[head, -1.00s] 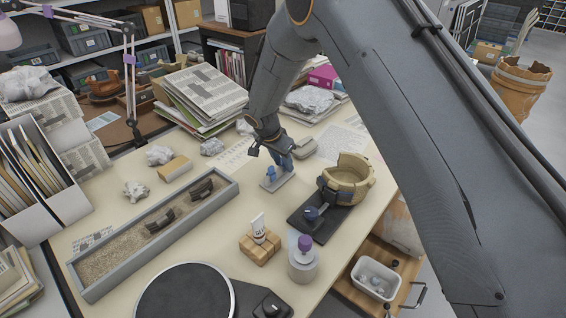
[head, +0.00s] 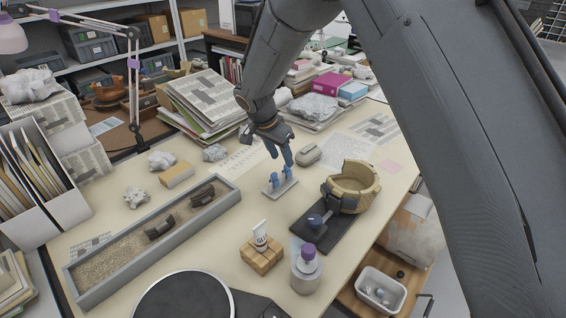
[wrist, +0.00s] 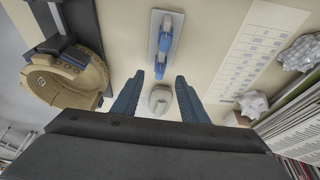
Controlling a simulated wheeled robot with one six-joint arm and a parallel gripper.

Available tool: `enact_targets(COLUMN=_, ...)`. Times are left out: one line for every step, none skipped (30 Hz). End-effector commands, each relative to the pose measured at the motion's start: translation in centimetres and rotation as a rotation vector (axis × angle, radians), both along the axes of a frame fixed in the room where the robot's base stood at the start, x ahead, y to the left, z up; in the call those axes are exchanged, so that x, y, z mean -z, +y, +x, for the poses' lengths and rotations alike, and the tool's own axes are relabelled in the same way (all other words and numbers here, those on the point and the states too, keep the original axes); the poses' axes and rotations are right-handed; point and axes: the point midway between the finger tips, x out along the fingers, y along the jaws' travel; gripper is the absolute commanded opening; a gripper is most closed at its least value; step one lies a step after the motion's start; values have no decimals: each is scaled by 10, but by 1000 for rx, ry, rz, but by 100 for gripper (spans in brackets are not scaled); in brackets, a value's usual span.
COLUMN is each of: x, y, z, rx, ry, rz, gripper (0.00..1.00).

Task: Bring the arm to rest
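My gripper (head: 279,155) is above the table in the head view, over the back middle part. In the wrist view its two blue fingers (wrist: 161,97) stand wide apart with nothing between them. A tan, part-built pot (head: 355,190) rests at the end of a dark holder (head: 322,232), right of the gripper. It shows at the left of the wrist view (wrist: 65,85).
A sand tray (head: 150,232) with two dark sherds lies at the left. A glue tube on a block (head: 262,254), a purple-capped jar (head: 306,270) and a round turntable (head: 185,295) are at the front. A grey mouse-like object (head: 309,153) and paper stacks (head: 205,98) are behind.

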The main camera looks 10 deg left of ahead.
Motion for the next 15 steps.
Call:
enact_targets(x=-1, y=0, z=0, rx=0, ry=0, rz=0, gripper=40)
enact_targets(x=-2, y=0, z=-1, rx=0, ry=0, rz=0, gripper=40)
enact_targets(x=-2, y=0, z=-1, rx=0, ry=0, rz=0, gripper=40)
enact_targets(x=-2, y=0, z=-1, rx=0, ry=0, rz=0, gripper=40)
enact_targets(x=-2, y=0, z=-1, rx=0, ry=0, rz=0, gripper=40)
enact_targets(x=-2, y=0, z=-1, rx=0, ry=0, rz=0, gripper=40)
enact_targets(x=-2, y=0, z=-1, rx=0, ry=0, rz=0, gripper=40)
enact_targets(x=-3, y=-1, z=-1, rx=-1, ry=2, rz=-1, gripper=40)
enact_targets(x=-4, y=-6, z=-1, rx=-3, ry=6, rz=0, gripper=40)
enact_targets(x=-5, y=-11, z=-2, rx=-6, ry=12, rz=-2, gripper=40)
enact_targets(x=-7, y=-19, z=-3, rx=-12, ry=20, rz=-3, gripper=40)
enact_targets(x=-12, y=-32, z=-6, rx=-25, ry=34, rz=-5, gripper=40)
enact_targets(x=-15, y=-46, z=-9, rx=-37, ry=48, rz=-7, gripper=40)
enact_targets(x=-19, y=-60, z=-13, rx=-52, ry=66, rz=-9, gripper=40)
enact_targets(x=-24, y=-83, z=-20, rx=-75, ry=90, rz=-11, gripper=40)
